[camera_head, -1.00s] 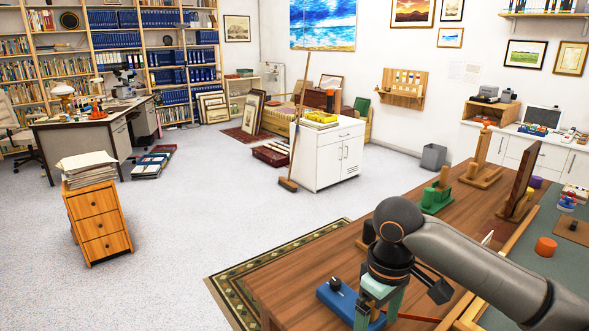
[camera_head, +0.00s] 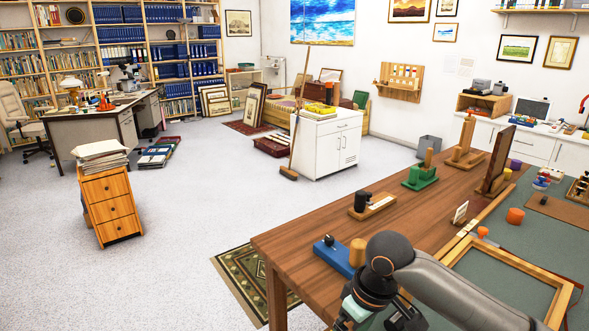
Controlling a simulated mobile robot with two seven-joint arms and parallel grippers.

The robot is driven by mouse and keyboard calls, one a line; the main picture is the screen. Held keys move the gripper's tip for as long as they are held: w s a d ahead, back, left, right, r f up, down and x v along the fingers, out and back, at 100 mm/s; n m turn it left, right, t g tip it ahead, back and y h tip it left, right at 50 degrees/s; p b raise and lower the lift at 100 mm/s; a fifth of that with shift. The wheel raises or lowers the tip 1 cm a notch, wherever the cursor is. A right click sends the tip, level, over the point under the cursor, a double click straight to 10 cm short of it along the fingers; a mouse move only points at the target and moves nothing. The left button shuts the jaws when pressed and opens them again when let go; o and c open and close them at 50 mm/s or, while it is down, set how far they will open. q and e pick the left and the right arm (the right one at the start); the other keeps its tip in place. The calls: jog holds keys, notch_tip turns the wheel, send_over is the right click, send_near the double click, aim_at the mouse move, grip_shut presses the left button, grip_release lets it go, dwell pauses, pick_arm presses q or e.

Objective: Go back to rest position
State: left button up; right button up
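One of my arms comes in from the lower right, over the wooden table (camera_head: 300,255). Its gripper (camera_head: 372,322) is at the bottom edge of the view and is mostly cut off, so its fingertips and anything between them are hidden. My other gripper is out of view. A light wooden frame (camera_head: 490,256) lies on the green mat (camera_head: 547,235) behind the arm, partly covered by it.
On the table stand a blue block (camera_head: 333,257), a wooden cylinder (camera_head: 357,253), a black-topped holder (camera_head: 371,207), a green stand (camera_head: 420,177) and an upright dark panel (camera_head: 497,160). Open floor lies to the left, past a patterned rug (camera_head: 250,285) and a drawer cabinet (camera_head: 110,207).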

jog(key=s+a+f+m+t+y+p, duration=0.1)
jog(key=s+a+f+m+t+y, duration=0.15)
jog(key=f, duration=0.45)
jog(key=s+a+f+m+t+y, duration=0.1)
jog(key=a+f+t+y, duration=0.1)
jog(key=a+f, duration=0.3)
jog(key=s+d+f+m+t+h, duration=0.1)
jog(key=s+d+f+t+h, duration=0.1)
jog(key=s+d+f, duration=0.3)
jog(key=s+d+f+m+t+h, duration=0.1)
jog(key=s+d+f, duration=0.3)
jog(key=s+d, duration=0.4)
jog(key=shift+s+d+f+t+h+p, duration=0.4)
jog(key=shift+d+t+h+p, duration=0.05)
jog(key=shift+t+h, duration=0.1)
